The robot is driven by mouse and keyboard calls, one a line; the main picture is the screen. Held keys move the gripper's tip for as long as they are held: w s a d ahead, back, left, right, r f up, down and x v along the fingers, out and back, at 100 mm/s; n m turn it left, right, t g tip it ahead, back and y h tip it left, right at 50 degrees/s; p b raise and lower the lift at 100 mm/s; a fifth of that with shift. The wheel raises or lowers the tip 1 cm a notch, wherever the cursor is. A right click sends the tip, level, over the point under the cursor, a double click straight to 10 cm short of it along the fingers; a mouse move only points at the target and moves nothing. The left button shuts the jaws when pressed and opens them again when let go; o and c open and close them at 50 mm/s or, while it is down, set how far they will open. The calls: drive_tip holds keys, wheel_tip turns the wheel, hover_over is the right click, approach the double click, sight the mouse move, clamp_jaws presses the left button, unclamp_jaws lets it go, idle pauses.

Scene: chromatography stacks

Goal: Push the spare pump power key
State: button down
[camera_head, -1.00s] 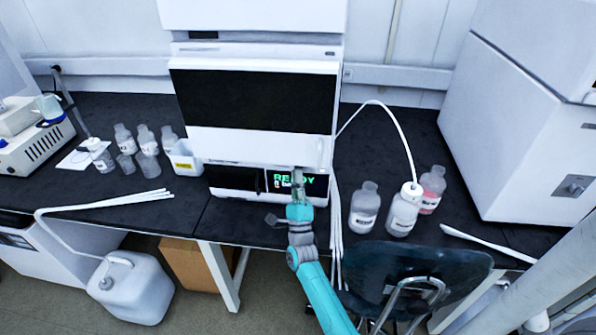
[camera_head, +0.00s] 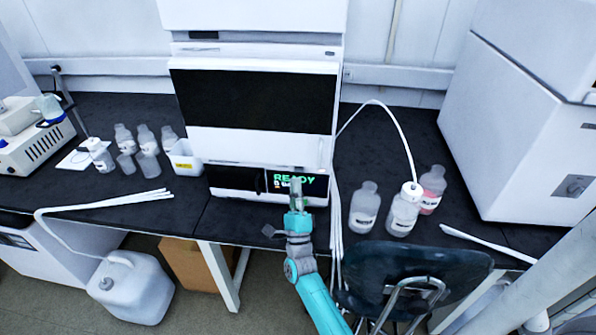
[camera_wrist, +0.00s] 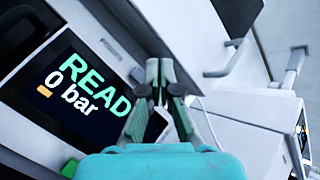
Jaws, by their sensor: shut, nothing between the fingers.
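The pump module is the lowest unit of the white stack, with a dark display (camera_head: 315,187) reading READY in green. In the wrist view the display (camera_wrist: 25,95) reads READ and 0 bar, with a small orange mark. A small green patch (camera_wrist: 69,168) shows on the white front at the lower edge of the wrist view; I cannot tell whether it is the power key. My gripper (camera_head: 296,184) is shut and empty in front of the display, hiding part of it. In the wrist view its fingertips (camera_wrist: 158,68) are together, right of the display text.
Bottles (camera_head: 364,208) and white tubing stand right of the stack. More bottles and a white bin (camera_head: 186,160) stand left. A dark chair (camera_head: 410,262) is close to my arm's right. The bench strip in front of the stack is mostly clear.

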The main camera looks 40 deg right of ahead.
drive_tip(key=shift+s+a, duration=1.35)
drive_tip(key=shift+a, duration=0.3)
drive_tip(key=s+a+f+n+y, duration=0.4)
drive_tip(key=s+a+n+y, duration=0.25)
drive_tip(key=s+n, duration=0.25)
drive_tip(key=s+a+f+n+y, duration=0.5)
drive_tip(key=s+a+n, duration=0.3)
drive_tip(key=s, duration=0.1)
drive_tip(key=s+a+r+n+g+y, duration=0.2)
drive_tip(key=s+a+n+g+y, duration=0.1)
drive_tip(key=s+n, duration=0.4)
drive_tip(key=s+a+r+n+g+y, duration=0.2)
drive_tip(key=s+n, duration=0.5)
drive_tip(key=s, duration=0.6)
drive_tip(key=shift+a+r+n+g+y, duration=0.15)
drive_tip(key=shift+a+n+g+y, duration=0.3)
drive_tip(key=shift+a, duration=0.4)
